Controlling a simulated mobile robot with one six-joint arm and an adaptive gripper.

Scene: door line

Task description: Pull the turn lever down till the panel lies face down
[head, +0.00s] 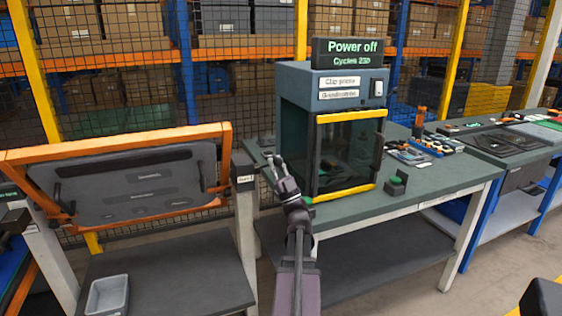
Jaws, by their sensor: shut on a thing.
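The panel (105,198) is a grey sheet with dark strips, held in an orange frame (110,146) at the left. It is tilted, with its strip-bearing face turned towards me. A dark pivot block (243,180) with a small label sits on the post at the frame's right side. My gripper (275,165) is just right of that block, in front of the green bench. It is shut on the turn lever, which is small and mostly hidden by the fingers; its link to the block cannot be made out.
A test cabinet (346,88) with a "Power off" sign (347,52) and a yellow-edged door stands on the bench (430,180), close right of my gripper. A grey bin (107,296) sits on the low shelf (180,275) under the panel. Mesh fencing runs behind.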

